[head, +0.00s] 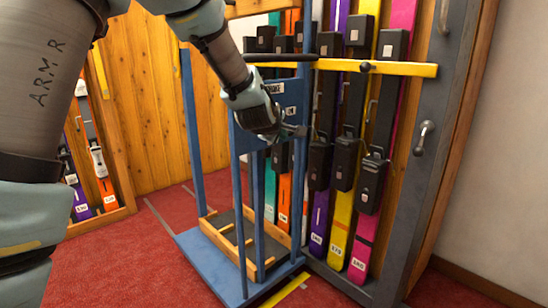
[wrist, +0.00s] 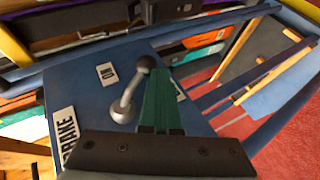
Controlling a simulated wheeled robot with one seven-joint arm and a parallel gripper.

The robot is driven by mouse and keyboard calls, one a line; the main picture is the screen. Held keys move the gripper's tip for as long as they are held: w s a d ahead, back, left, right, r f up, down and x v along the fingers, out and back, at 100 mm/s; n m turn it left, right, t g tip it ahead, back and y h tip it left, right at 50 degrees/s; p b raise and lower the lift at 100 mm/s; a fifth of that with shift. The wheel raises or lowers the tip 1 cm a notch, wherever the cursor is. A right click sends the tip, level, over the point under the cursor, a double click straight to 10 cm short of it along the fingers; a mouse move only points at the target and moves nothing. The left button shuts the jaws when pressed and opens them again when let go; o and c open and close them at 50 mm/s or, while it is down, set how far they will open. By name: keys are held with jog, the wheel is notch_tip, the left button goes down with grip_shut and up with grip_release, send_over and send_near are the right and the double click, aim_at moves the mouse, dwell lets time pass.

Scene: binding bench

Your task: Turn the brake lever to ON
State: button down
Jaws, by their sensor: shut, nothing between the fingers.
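The brake lever (wrist: 130,92) is a pale metal arm with a dark ball knob, mounted on a blue panel (wrist: 75,80). The panel carries a BRAKE label (wrist: 65,137) and an ON label (wrist: 106,73). Another pale label (wrist: 181,91) is mostly hidden behind my fingers. My gripper (wrist: 159,72) is shut and empty, its green fingertips right beside the knob; I cannot tell whether they touch. In the head view my gripper (head: 300,130) is at the panel (head: 292,92), and the wrist hides most of the lever.
The panel belongs to a blue wheeled-looking frame (head: 190,130) with a wooden tray (head: 214,228) low inside. A yellow bar (head: 405,69) crosses at the upper right. Red carpet (head: 130,265) is open at the left.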

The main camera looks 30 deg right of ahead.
jog(key=d+n+t+h+b, duration=0.1)
jog(key=b, duration=0.4)
jog(key=d+t+h+b, duration=0.1)
jog(key=h+b, duration=0.1)
jog(key=b, duration=0.4)
jog(key=n+t+h+b, duration=0.1)
jog(key=h+b, duration=0.1)
jog(key=b, duration=0.3)
jog(key=shift+w+d+f+n, duration=0.1)
jog(key=shift+w+d+n, duration=0.2)
jog(key=shift+d, duration=0.1)
jog(key=shift+d+r+b, duration=0.2)
jog(key=shift+r+b, duration=0.05)
jog(key=shift+b, duration=0.4)
jog(key=shift+r, duration=0.1)
jog(key=shift+d, duration=0.1)
